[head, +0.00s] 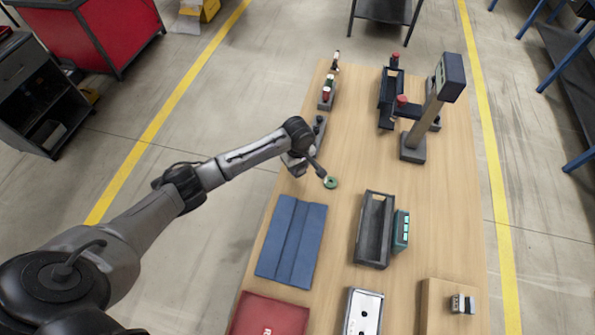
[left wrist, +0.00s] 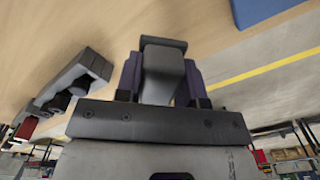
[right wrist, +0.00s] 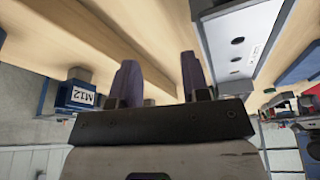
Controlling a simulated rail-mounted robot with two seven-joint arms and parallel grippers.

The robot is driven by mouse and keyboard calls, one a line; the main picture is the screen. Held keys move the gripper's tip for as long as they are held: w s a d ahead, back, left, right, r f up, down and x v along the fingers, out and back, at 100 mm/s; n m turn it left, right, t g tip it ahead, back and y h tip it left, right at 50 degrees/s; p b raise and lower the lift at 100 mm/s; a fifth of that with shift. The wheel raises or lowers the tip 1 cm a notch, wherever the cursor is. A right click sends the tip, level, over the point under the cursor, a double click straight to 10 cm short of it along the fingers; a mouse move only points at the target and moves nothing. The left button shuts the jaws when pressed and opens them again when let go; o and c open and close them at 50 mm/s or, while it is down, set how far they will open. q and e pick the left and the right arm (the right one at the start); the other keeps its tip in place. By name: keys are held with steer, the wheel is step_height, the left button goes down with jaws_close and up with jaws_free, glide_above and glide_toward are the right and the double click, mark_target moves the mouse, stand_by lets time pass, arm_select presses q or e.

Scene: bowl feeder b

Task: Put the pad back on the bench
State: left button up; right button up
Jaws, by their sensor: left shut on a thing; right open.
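My left gripper (head: 318,170) reaches over the left part of the wooden bench (head: 345,215). It is shut on the pad, whose round green end (head: 330,182) shows just past the fingers in the head view. In the left wrist view a grey block-like part (left wrist: 163,70) of the held thing sits between the purple fingers; the green end is hidden there. I cannot tell if the pad touches the bench top. My right gripper (right wrist: 158,72) is open and empty in the right wrist view. It is out of the head view.
A blue folded mat (head: 291,240) lies nearer on the bench, with a dark tray (head: 374,230) to its right. A red case (head: 270,315) and a white box (head: 362,312) are at the near end. A post with a display (head: 413,146) stands farther back. Bare wood surrounds the green end.

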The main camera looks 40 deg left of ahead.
mark_target(298, 172)
arm_select(q)
steer(key=shift+f, duration=2.05)
arm_select(e)
steer(key=shift+d+f, duration=0.15)
steer(key=shift+f, duration=0.15)
arm_select(q)
steer(key=o, duration=1.1)
steer(key=shift+f, duration=0.15)
steer(key=shift+c, duration=0.2)
